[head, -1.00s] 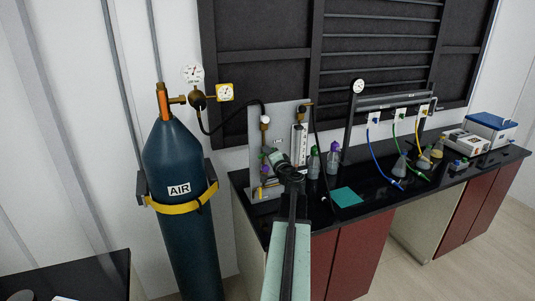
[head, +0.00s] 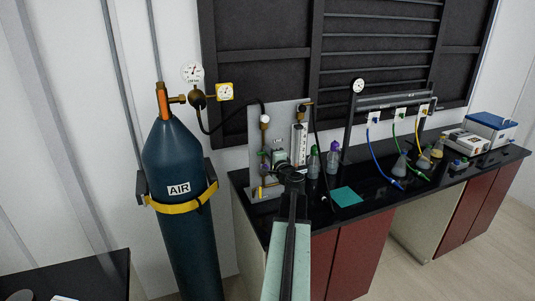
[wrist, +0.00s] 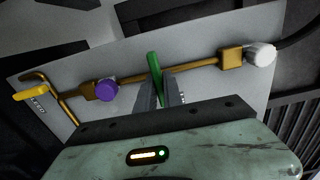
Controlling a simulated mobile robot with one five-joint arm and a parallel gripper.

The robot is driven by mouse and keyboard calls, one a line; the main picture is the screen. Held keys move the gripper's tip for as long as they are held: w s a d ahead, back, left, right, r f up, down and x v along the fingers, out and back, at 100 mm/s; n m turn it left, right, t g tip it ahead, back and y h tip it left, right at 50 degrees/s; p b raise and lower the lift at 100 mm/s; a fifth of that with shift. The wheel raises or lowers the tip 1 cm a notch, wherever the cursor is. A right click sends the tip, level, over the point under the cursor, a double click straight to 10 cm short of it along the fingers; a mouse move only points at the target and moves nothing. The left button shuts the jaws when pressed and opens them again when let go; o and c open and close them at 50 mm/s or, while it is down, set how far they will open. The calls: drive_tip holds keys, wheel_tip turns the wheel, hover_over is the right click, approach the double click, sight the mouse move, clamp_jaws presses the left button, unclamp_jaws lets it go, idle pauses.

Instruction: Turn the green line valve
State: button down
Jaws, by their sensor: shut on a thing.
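The green valve handle (wrist: 152,64) is a slim green lever on a brass pipe in the wrist view. It points up across the pipe, tilted slightly left. My gripper (wrist: 159,92) is shut on the lower part of the lever, with a grey finger on either side. In the head view, my gripper (head: 279,158) is at the upright grey panel (head: 290,113), and my arm hides part of the valves there.
A purple knob (wrist: 107,91) and a yellow handle (wrist: 31,94) lie left of the green handle. A brass block (wrist: 231,58) and white knob (wrist: 262,54) lie right. Flasks (head: 401,165) and a teal pad (head: 346,197) rest on the black bench.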

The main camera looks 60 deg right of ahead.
drive_tip(key=c, duration=1.5)
unclamp_jaws()
drive_tip(key=shift+w, duration=0.1)
drive_tip(key=v, duration=0.8)
